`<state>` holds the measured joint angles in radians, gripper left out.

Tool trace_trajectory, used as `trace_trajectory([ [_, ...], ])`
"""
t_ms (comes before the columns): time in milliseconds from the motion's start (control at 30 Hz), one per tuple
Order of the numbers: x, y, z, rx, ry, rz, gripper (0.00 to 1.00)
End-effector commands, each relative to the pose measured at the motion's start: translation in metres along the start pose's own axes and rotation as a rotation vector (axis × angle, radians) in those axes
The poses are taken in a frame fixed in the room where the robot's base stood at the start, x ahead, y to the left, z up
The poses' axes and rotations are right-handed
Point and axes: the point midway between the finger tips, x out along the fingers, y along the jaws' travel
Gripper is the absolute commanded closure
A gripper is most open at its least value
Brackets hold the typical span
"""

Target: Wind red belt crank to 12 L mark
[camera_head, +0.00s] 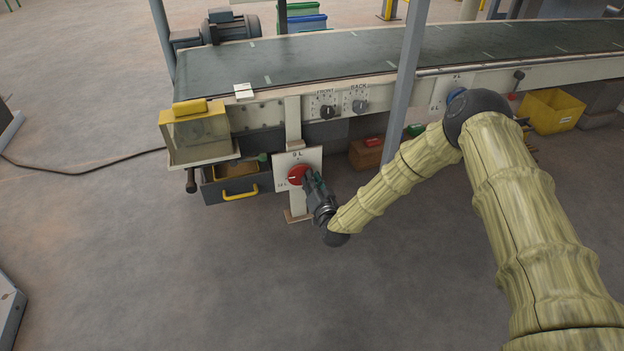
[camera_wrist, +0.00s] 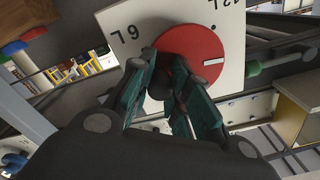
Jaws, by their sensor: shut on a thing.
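The red belt crank (camera_head: 297,174) is a round red disc on a white plate (camera_head: 313,156) low on the near side of the machine. It also shows in the wrist view (camera_wrist: 205,45), with a white line on its right part. A dark dot and a partly cut "12 L" print (camera_wrist: 232,3) lie above that line; another print stands at left. My gripper (camera_head: 307,177) reaches the disc from the lower right. In the wrist view its green-padded fingers (camera_wrist: 163,90) are shut on the crank's dark knob, which they partly hide.
A conveyor belt (camera_head: 330,55) runs above the crank. A grey post (camera_head: 403,75) stands between the plate and my arm. A drawer with a yellow handle (camera_head: 240,193) sits left of the plate, and a brown box (camera_head: 366,154) right of it. The floor in front is clear.

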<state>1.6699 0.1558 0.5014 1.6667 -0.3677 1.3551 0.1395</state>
Motion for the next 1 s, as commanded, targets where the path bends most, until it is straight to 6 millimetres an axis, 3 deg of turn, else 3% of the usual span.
trace_trajectory([
  [233,0.0,-0.0007,-0.0021,-0.015,0.002,0.0,1.0],
  [600,-0.0003,-0.0048,-0.0071,-0.252,0.0,0.0,1.0],
  [1000,-0.0002,-0.0074,-0.0093,-0.303,0.0,-0.001,1.0],
])
